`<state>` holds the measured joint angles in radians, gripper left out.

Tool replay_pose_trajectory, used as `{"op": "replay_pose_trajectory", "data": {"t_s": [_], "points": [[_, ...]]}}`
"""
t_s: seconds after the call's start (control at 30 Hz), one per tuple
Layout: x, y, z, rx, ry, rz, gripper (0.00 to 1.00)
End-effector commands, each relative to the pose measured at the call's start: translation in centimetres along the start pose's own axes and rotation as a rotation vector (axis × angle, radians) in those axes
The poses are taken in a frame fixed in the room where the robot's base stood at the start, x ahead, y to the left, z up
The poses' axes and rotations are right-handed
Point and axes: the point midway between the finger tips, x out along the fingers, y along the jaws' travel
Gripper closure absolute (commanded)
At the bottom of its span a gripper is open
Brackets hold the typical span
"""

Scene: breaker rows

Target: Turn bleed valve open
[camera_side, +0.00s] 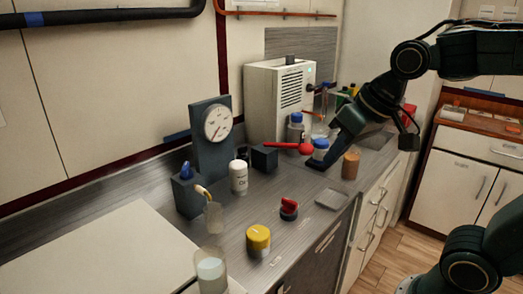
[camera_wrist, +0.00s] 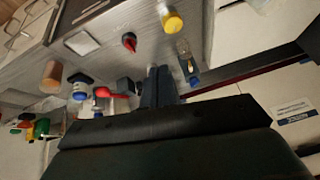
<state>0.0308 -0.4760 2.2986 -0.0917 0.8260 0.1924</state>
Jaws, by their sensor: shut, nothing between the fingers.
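A red knob on a dark base (camera_side: 288,207) stands nearer the front. A blue knob (camera_side: 186,170) tops another dark box (camera_side: 187,196). No readable label marks the bleed valve.
A dark panel with a round gauge (camera_side: 217,123) stands behind. A white machine (camera_side: 275,103) is at the back. Bare counter lies between the objects.

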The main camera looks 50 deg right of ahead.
Motion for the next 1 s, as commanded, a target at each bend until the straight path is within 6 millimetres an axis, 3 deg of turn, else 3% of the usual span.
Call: {"op": "replay_pose_trajectory", "data": {"t_s": [0.47, 1.0], "points": [[2.9, -1.6, -5.4, 0.131, 0.003, -0.109, 1.0], [11.1, -2.2, -15.9, 0.451, -0.047, -0.315, 1.0]]}}
